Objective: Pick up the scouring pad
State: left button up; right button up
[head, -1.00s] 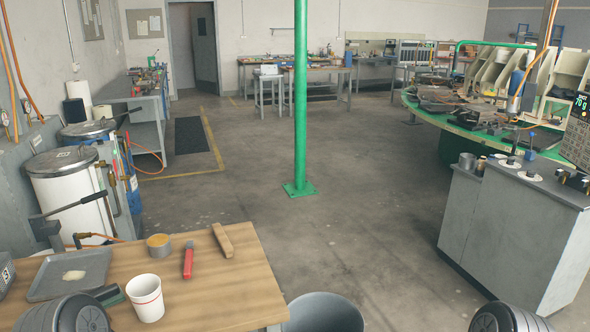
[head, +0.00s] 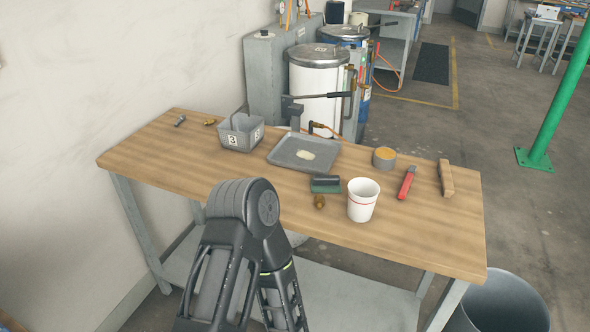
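The scouring pad (head: 325,188) seems to be the small green piece near the front middle of the wooden table; a dark block lies against or on its back side, and I cannot tell whether the two are one thing. It lies left of the white cup and in front of the grey tray. My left arm shows at the bottom centre, its elbow in front of the table edge, but its gripper is out of the picture. My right gripper is not in view.
The wooden table (head: 230,190) holds a white cup (head: 361,203), a small brass piece (head: 319,202), a grey tray (head: 285,158), a grey basket (head: 238,140), a tin (head: 384,158), a red-handled tool (head: 407,183) and a wooden block (head: 446,178). A grey bin (head: 505,305) stands at right.

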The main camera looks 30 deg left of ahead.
aim_at(320, 183)
jog(key=j+u, duration=0.15)
jog(key=u, duration=0.55)
